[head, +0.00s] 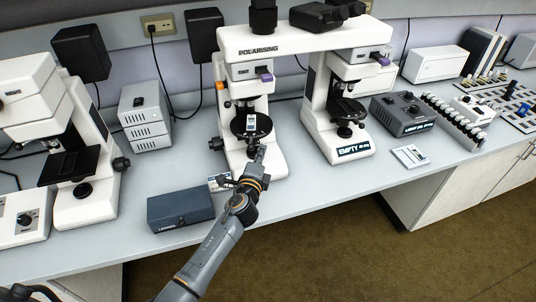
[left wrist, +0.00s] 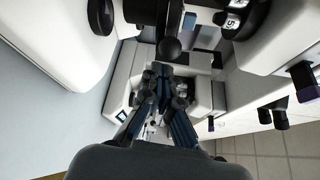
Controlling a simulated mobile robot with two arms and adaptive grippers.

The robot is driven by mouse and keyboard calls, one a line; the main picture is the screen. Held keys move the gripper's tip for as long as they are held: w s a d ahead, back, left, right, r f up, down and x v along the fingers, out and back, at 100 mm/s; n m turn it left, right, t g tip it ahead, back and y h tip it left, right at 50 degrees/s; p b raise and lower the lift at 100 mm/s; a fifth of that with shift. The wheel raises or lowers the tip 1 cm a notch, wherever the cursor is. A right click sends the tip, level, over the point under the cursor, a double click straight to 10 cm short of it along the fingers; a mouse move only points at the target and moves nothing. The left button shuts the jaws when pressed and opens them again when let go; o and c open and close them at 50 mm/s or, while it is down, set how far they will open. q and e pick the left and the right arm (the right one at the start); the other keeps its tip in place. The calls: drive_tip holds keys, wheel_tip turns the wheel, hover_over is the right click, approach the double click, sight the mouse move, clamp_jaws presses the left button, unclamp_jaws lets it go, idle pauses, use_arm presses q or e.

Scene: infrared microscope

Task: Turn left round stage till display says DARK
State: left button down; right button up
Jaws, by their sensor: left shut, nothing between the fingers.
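The polarising microscope (head: 268,45) is a white double stand. Its left round stage (head: 240,127) is a black disc with a small pale slide (head: 251,123) on it. My left gripper (head: 258,153) is shut and empty just in front of the stage's near edge; I cannot tell if it touches. In the left wrist view the closed fingertips (left wrist: 163,72) are just below a round black knob (left wrist: 170,48). A panel on the right stand's foot (head: 354,149) reads EMPTY. A small pale panel (head: 218,183) by the left foot is partly hidden by my arm, its text unreadable.
A right round stage (head: 346,109) stands on the right column. A dark blue-grey box (head: 180,210) lies left of my arm. Another white microscope (head: 84,195) stands at the left. A dark control box (head: 402,114) is at the right. The bench's front middle is clear.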

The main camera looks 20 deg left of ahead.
use_arm(q)
drive_tip(key=shift+s+a, duration=0.25)
drive_tip(key=shift+a, duration=0.2)
use_arm(e)
drive_tip(key=shift+d+r, duration=0.2)
drive_tip(key=shift+r, duration=0.05)
use_arm(q)
drive_tip(key=shift+r, duration=0.1)
use_arm(e)
drive_tip(key=shift+d, duration=0.1)
use_arm(q)
drive_tip(key=shift+s+a+r, duration=0.1)
drive_tip(key=shift+s+a, duration=0.25)
drive_tip(key=shift+a, duration=0.45)
use_arm(e)
drive_tip(key=shift+r, duration=0.2)
use_arm(q)
drive_tip(key=shift+w+d, duration=0.1)
use_arm(e)
drive_tip(key=shift+f, duration=0.1)
